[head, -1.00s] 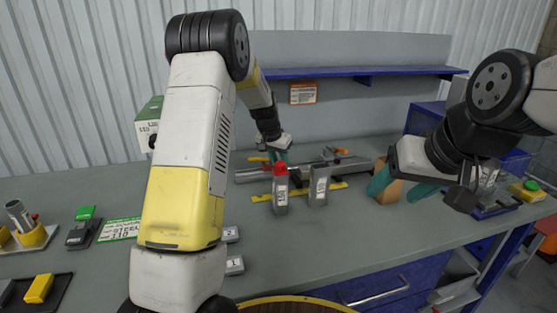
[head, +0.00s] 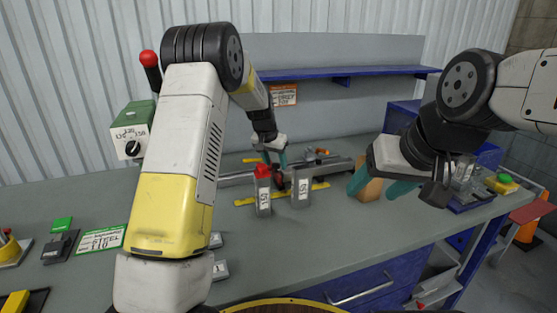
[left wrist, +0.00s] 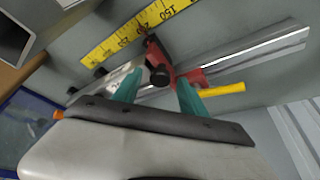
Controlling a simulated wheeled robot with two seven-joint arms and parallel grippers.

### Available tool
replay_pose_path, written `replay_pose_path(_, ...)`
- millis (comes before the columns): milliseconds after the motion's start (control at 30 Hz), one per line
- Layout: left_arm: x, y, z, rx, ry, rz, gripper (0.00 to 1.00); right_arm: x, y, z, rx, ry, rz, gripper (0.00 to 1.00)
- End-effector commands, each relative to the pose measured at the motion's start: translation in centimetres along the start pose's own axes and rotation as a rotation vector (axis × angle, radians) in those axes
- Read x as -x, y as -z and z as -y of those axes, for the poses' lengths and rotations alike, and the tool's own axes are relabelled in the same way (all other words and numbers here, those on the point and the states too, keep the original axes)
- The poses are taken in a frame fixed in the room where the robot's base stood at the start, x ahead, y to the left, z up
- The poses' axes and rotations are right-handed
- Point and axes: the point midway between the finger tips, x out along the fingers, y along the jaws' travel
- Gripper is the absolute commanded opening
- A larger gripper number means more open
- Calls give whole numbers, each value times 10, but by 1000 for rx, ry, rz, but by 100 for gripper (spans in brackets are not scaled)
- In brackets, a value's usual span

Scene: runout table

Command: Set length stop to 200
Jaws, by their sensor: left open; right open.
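The length stop is a red carriage with a black knob (left wrist: 160,74) on a grey metal rail (left wrist: 255,52). A yellow scale (left wrist: 135,32) with printed numbers, 150 among them, lies alongside; which mark the stop stands at is unclear. My left gripper (head: 275,159) is above the rail in the head view. In the left wrist view its teal fingers (left wrist: 158,92) are open, one on each side of the knob; contact cannot be told. My right gripper (head: 380,187) is open beside a wooden block (head: 370,190), at the right end of the rail.
A green box with a dial (head: 131,130) is at the back left. A green card (head: 100,240) lies left. The front tabletop is mostly clear.

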Motion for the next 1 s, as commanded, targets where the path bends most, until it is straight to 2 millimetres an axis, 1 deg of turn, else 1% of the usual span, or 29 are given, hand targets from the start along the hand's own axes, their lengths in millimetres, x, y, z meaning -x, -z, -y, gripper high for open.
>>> replay_pose_path(133,12,1,0,0,1,-2,50,0,0,0,0,0,0,62)
replay_pose_path(400,58,1,0,-1,0,-3,50,0,0,0,0,0,0,62)
replay_pose_path(500,70,1,0,-1,0,-2,50,0,0,0,0,0,0,62)
replay_pose_path(633,77,0,0,0,0,0,50,0,0,0,0,0,0,62)
replay_pose_path(933,78,0,0,1,0,0,50,0,0,0,0,0,0,62)
replay_pose_path(1000,86,-2,0,7,-1,-5,50,0,0,0,0,0,0,62)
